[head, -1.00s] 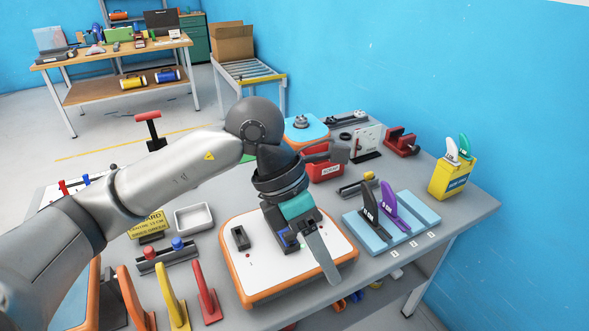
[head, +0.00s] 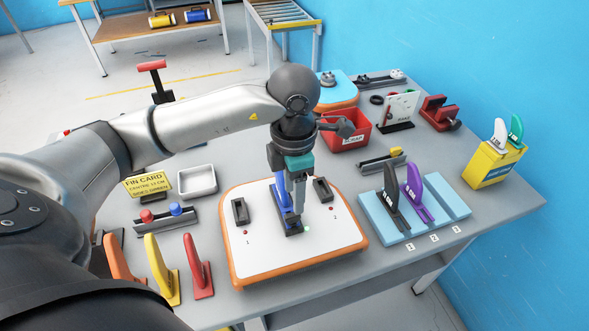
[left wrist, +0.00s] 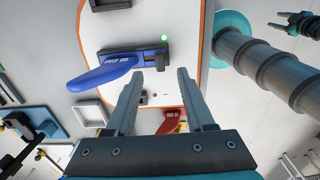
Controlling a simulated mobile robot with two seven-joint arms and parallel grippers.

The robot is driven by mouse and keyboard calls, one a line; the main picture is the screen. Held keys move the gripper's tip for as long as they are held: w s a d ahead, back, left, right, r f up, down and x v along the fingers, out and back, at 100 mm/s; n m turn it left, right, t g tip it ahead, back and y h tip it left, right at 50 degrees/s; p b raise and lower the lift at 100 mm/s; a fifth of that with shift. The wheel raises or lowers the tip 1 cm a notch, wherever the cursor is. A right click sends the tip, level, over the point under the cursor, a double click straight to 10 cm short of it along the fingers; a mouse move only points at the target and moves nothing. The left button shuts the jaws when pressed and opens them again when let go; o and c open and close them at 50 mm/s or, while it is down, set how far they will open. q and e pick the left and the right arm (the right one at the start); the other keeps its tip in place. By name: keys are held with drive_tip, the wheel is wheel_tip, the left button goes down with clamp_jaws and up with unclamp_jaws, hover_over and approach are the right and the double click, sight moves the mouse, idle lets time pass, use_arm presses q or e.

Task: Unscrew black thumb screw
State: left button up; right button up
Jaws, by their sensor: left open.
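A white board with an orange edge (head: 255,262) lies on the grey table and also shows in the left wrist view (left wrist: 195,22). A blue fin (head: 283,200) stands in its middle black fin box (head: 287,230), beside a green light. In the left wrist view the blue fin (left wrist: 100,76) lies left of a small raised black block (left wrist: 160,58) on the box, possibly the black thumb screw. My left gripper (head: 298,205) points down beside the fin, partly hiding it. Its open jaws show in the left wrist view (left wrist: 158,88), empty, with the black block beyond their tips.
Orange, yellow and red fins (head: 198,268) stand left of the board. A blue rack (head: 384,222) with black and purple fins is at right. A red scrap bin (head: 352,138) and a white tray (head: 197,180) stand behind. A dark pronged part (left wrist: 297,22) shows beyond the table.

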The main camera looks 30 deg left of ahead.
sight(292, 221)
use_arm(q)
wheel_tip(292, 221, down, 6)
drive_tip(key=shift+r, duration=0.25)
drive_tip(key=shift+f, duration=0.4)
use_arm(e)
drive_tip(key=shift+w+f, duration=0.15)
drive_tip(key=shift+w, duration=0.5)
use_arm(q)
clamp_jaws()
drive_tip(key=shift+n, duration=1.7)
use_arm(e)
drive_tip(key=shift+w+a+r, duration=0.1)
drive_tip(key=shift+r, duration=0.25)
